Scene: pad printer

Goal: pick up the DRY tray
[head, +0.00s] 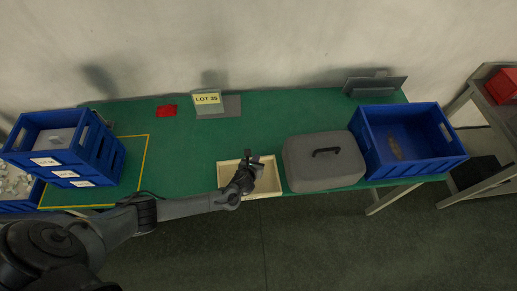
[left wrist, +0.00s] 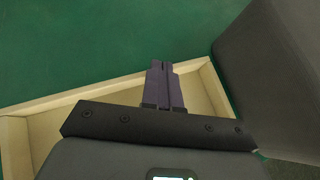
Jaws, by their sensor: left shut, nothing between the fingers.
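No label reading DRY is legible in either view. A shallow pale wooden tray (head: 271,192) lies near the front edge of the green table, left of the grey lidded case. Its rim also shows in the left wrist view (left wrist: 75,98). My left gripper (head: 249,160) is over this tray, and its dark fingers (left wrist: 163,85) are together with nothing between them. The gripper and wrist hide part of the tray's inside. My right gripper is out of view.
A grey case (head: 306,178) with a black handle stands close to the wooden tray's right side. A blue bin (head: 437,160) is beyond it. A LOT 35 sign (head: 207,98) and red cloth (head: 167,111) are at the back. The table's middle (head: 200,140) is clear.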

